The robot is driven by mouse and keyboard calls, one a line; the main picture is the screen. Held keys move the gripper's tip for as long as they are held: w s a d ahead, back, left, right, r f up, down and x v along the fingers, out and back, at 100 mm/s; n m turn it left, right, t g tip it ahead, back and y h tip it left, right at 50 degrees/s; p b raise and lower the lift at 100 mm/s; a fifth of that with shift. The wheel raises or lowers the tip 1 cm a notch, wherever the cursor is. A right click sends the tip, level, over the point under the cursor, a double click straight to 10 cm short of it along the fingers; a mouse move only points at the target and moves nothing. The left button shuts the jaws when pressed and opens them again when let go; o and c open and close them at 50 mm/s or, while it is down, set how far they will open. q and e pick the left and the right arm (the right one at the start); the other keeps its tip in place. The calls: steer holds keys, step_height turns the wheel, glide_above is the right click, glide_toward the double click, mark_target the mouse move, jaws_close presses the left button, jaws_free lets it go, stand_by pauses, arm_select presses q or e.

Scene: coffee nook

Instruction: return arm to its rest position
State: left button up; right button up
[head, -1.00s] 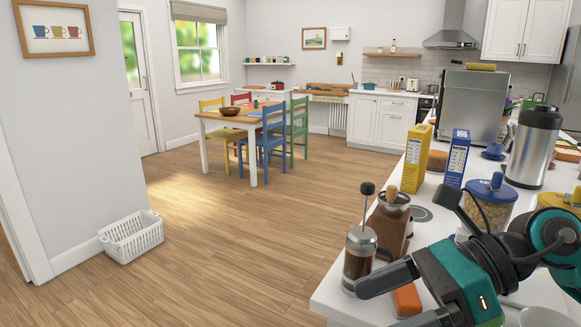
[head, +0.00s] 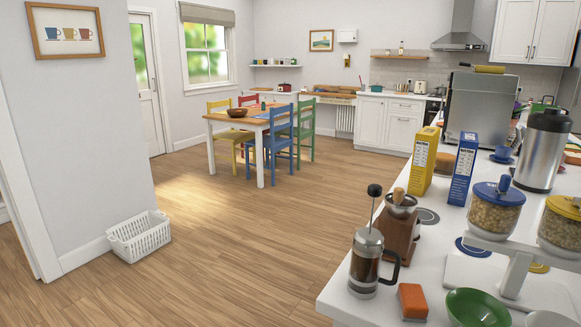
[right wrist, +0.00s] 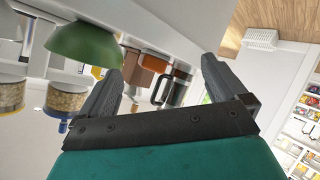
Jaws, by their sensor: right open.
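My right gripper (right wrist: 160,66) shows only in the right wrist view, with a teal body and two dark fingers spread apart. It is open, with nothing between the fingertips. Its camera sees the counter tipped over. The French press (right wrist: 174,88) appears beyond the gap between the fingers, apart from them. The green bowl (right wrist: 80,44) is beyond the left finger. No arm of mine shows in the head view now, and my left gripper is in neither view.
On the counter (head: 345,300) stand the French press (head: 367,262), a grinder (head: 396,232), an orange block (head: 412,301), a green bowl (head: 476,308), a dispenser (head: 495,208), two boxes (head: 462,168) and a steel flask (head: 541,150). A white basket (head: 140,236) sits on open floor.

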steer(key=s+a+f+m+g+y, duration=0.1)
steer(key=s+f+m+g, duration=0.1)
steer(key=s+f+g, duration=0.5)
steer(key=s+a+f+m+g, duration=0.1)
steer(key=s+f+m+g, duration=0.1)
steer(key=s+f, duration=0.5)
steer(key=w+a+f+t+y, duration=0.1)
steer(key=w+a+f+t, duration=0.1)
steer(key=w+f+t, duration=0.3)
steer(key=shift+w+a+f+t+y, duration=0.15)
steer(key=shift+f+t+y, duration=0.15)
steer(key=shift+t, duration=0.2)
steer(key=shift+w+a+f+n+t, duration=0.2)
steer(key=shift+f+n+t, duration=0.1)
steer(key=shift+t, duration=0.3)
steer(key=shift+c, duration=0.4)
